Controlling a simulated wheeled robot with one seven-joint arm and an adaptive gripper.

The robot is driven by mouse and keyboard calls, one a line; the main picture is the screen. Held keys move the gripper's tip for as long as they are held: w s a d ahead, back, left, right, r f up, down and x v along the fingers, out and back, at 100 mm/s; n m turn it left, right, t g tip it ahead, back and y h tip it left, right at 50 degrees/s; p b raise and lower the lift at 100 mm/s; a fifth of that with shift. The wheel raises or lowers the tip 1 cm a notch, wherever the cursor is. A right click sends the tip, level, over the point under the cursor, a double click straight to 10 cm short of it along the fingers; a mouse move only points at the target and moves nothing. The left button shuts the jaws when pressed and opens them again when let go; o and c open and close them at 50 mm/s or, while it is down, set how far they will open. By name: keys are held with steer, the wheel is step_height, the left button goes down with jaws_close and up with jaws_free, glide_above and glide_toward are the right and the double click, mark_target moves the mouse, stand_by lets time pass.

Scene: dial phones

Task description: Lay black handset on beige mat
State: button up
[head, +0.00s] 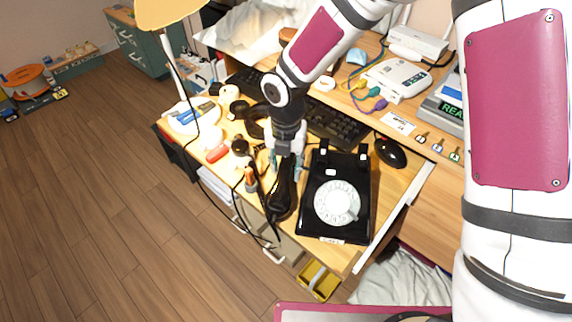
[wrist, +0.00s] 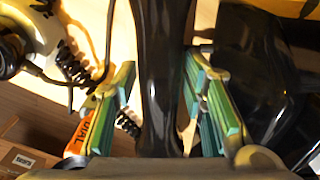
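The black handset (head: 282,197) lies lengthwise on the desk, just left of the black dial phone (head: 337,196) with its white dial. My gripper (head: 286,168) is low over the handset's far part, pointing down. In the wrist view the handset (wrist: 161,75) runs between the green-padded fingers of my gripper (wrist: 160,95). A gap shows between the left finger and the handset, and a narrower one at the right finger. The gripper is open around the handset. I cannot make out a beige mat in either view.
A black keyboard (head: 335,125) lies behind the phone, and a black mouse (head: 390,152) to its right. Dark cords (head: 252,205) hang over the desk's front edge. An orange-labelled item (wrist: 78,137) is left of the fingers. A lamp (head: 172,12) stands at the left.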

mark_target(288, 163)
steer(key=shift+r, duration=0.15)
step_height(288, 163, up, 12)
steer(key=p, duration=0.3)
steer(key=shift+p, duration=0.4)
steer(key=s+d+r+m+h, duration=0.1)
steer(key=s+d+r+m, duration=0.4)
steer(key=d+r+m, duration=0.3)
steer(key=s+d+r+m+h, duration=0.1)
steer(key=s+d+r+m, duration=0.5)
steer(key=d+m, duration=0.3)
steer(key=s+d+r+m+y, duration=0.1)
steer(key=s+d+m, duration=0.1)
steer(key=s+m, duration=0.7)
steer(key=s+d+r+m+t+y, duration=0.1)
steer(key=s+d+m, duration=0.2)
steer(key=s+m, duration=0.5)
steer(key=shift+s+r+m, duration=0.4)
steer(key=shift+s, duration=0.15)
